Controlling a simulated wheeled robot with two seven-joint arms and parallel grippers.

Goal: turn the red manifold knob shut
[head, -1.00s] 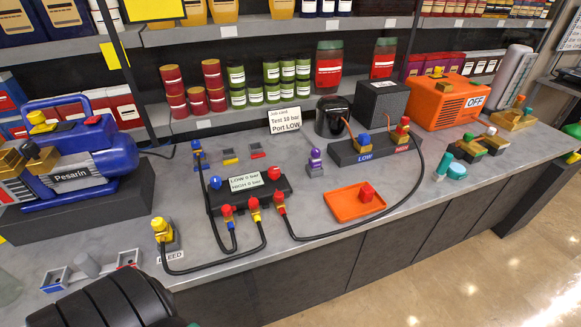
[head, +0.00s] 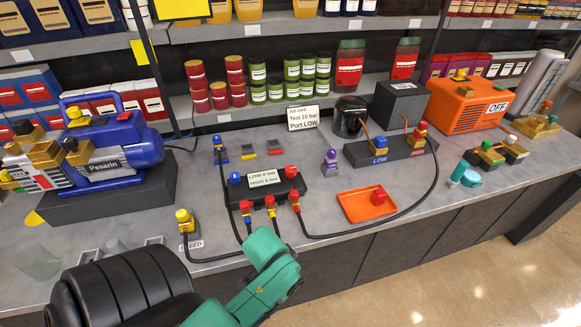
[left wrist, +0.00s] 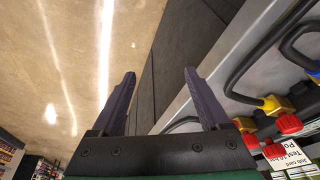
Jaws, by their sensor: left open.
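The black manifold (head: 242,193) lies on the bench with a display reading LOW 0 bar and HIGH 0 bar. Its red knob (head: 291,171) is on top at the right end, and a blue knob (head: 235,178) is at the left end. Three hoses with red fittings (head: 270,201) join its front side. My left arm reaches in from the bottom, in front of the manifold; its fingers do not show clearly in the head view. In the left wrist view my left gripper (left wrist: 160,74) is open and empty, over the floor and bench front, with red fittings (left wrist: 288,124) at the right.
A purple-topped fitting (head: 331,160) stands right of the manifold. An orange tray (head: 356,209) holds a red piece. A blue pump (head: 110,160) is at the left, and a yellow fitting (head: 184,222) stands by the front edge. The job card (head: 303,117) reads Test 10 bar, Port LOW.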

